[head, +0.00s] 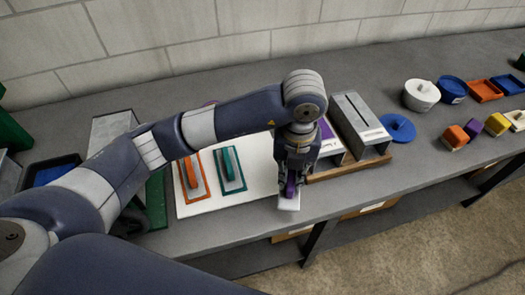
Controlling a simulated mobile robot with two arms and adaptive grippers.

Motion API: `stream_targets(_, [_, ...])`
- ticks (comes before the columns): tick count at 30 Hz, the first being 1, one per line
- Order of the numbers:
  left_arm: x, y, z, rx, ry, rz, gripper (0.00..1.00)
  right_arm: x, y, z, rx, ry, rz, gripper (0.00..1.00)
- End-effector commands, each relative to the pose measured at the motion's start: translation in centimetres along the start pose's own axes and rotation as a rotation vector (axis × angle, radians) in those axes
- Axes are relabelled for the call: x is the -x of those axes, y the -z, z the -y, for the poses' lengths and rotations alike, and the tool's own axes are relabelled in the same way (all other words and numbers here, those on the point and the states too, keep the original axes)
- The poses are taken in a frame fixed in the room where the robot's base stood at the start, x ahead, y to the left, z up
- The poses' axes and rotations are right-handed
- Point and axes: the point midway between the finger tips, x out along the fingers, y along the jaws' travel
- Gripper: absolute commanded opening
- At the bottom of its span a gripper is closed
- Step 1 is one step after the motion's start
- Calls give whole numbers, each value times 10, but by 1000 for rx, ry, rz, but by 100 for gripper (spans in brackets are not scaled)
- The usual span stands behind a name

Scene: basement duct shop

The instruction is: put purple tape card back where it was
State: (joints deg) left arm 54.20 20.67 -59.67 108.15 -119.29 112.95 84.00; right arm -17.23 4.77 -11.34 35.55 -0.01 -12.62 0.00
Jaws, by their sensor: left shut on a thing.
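My left gripper (290,187) reaches down over the front right corner of a white board (258,192). It is shut on the purple tape card (289,203), whose purple part shows between the fingers with a white end below them. The fingers hide much of the card, and I cannot tell whether it touches anything below. On the board lie an orange-framed card (183,197) and a teal-framed card (235,184), side by side to the left of the gripper. My right gripper is not in view.
Grey slotted boxes (360,120) stand in a wooden tray (350,170) just right of my gripper, one with a purple top (326,130). A blue lid (398,127), a white pot (421,94) and small coloured blocks (455,136) stand farther right. The bench front edge is close.

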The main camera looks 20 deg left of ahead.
Motion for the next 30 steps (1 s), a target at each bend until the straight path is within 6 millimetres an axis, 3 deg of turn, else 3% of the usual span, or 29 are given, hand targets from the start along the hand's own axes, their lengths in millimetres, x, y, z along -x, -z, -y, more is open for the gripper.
stream_targets(6, [-1, -49, -39, 8, -4, -2, 0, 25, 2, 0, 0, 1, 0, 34])
stream_targets(13, [-8, -89, -68, 2, -1, -2, 0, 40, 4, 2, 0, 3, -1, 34])
stream_targets(19, [-14, -100, -76, -2, 0, -2, 0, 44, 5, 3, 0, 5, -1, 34])
stream_targets(25, [-39, -98, -76, -3, -1, -5, 0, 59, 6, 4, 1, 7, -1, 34])
stream_targets(30, [-47, -100, -75, -4, 0, 1, 0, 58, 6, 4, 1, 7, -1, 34])
